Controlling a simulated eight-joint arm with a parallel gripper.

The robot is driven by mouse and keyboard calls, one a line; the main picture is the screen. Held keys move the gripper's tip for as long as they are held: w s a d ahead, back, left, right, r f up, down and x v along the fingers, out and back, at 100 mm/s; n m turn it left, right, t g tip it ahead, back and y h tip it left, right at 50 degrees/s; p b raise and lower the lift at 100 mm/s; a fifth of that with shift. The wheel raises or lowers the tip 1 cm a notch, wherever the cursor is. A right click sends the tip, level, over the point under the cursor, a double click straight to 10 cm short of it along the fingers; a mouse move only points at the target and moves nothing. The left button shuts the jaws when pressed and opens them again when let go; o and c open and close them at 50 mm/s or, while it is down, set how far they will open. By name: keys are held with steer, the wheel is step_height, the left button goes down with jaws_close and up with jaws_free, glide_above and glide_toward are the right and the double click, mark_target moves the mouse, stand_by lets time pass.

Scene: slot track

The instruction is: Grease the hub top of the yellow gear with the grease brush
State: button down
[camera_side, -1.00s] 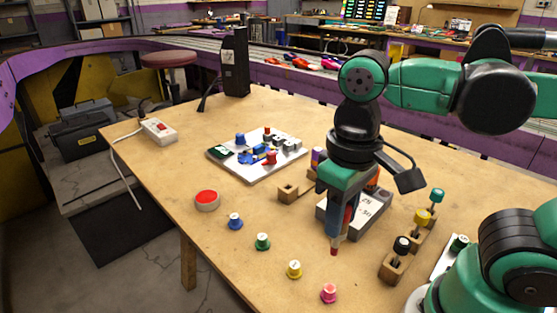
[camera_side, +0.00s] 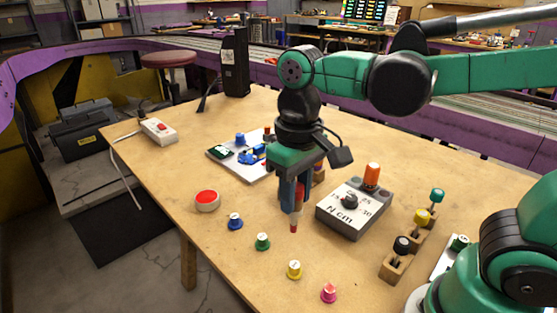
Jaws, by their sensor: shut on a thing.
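My gripper (camera_side: 293,205) is shut on a slim tool, the grease brush (camera_side: 293,227), as far as I can tell. It points straight down, with a reddish lower part and a pale tip, over the middle of the table. The jaws cover most of the brush. I cannot make out a yellow gear for certain. A white board (camera_side: 225,166) left of and behind my gripper carries blue, red and dark parts. My gripper and arm hide its right part.
Wooden holders (camera_side: 393,267) with coloured caps stand farther right. In front are blue (camera_side: 235,221), green (camera_side: 262,241), yellow (camera_side: 294,269) and pink (camera_side: 328,292) knobs. A red button (camera_side: 206,200) is left.

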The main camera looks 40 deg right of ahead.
mark_target(294, 224)
steer(key=shift+f, duration=2.85)
steer(key=shift+s+f, duration=0.2)
steer(key=shift+f, duration=0.25)
steer(key=shift+s+f, duration=0.2)
steer(key=shift+f, duration=0.25)
steer(key=shift+w+f, duration=0.1)
steer(key=shift+w, duration=0.3)
steer(key=shift+s, duration=0.6)
steer(key=shift+w, duration=0.7)
steer(key=shift+s+r, duration=0.1)
steer(key=shift+r, duration=3.95)
steer(key=shift+f, duration=0.15)
